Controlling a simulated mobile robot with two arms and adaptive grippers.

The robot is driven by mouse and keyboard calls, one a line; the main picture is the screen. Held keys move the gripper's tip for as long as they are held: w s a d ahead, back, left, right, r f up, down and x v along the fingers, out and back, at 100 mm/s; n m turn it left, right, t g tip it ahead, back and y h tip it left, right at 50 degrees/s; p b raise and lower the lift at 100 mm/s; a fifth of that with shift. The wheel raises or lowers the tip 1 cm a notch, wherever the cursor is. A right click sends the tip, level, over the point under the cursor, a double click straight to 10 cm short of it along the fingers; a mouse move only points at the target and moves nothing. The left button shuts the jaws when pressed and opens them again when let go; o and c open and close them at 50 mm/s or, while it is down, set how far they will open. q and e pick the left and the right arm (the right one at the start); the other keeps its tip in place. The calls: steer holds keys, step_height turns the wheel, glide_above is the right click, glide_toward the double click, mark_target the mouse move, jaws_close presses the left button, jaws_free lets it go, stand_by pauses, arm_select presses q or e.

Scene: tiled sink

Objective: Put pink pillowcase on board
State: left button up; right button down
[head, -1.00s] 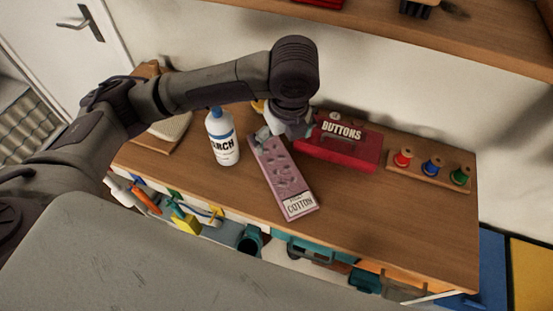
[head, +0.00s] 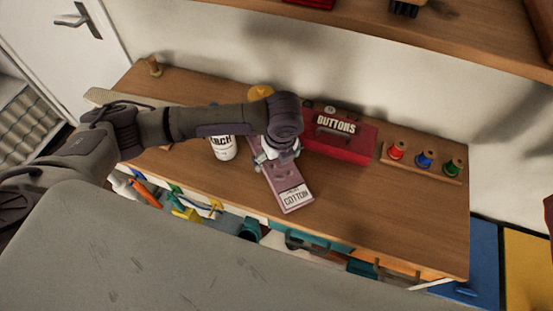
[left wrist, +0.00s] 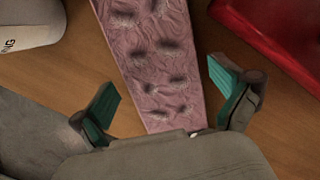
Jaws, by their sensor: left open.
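The pink pillowcase (head: 284,183), a long flat pink piece with a white "COTTON" label, lies on the wooden table. My left gripper (head: 273,160) is open, over the far part of the pillowcase and hiding some of it. In the left wrist view the pillowcase (left wrist: 152,50) passes between the two spread teal-padded fingers (left wrist: 165,97), and neither visibly grips it. A large grey surface (head: 190,255) fills the lower left foreground; I cannot tell whether it is the board. My right gripper is not in view.
A white starch bottle (head: 223,148) stands close left of the pillowcase. A red "BUTTONS" box (head: 345,146) is close right. A spool rack (head: 420,163) stands further right. A pale narrow board-like piece (head: 103,97) is at the table's far left. The table's front right is clear.

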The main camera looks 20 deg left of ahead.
arm_select(q)
steer(key=shift+f, duration=0.2)
steer(key=c, duration=1.1)
steer(key=shift+r, duration=0.1)
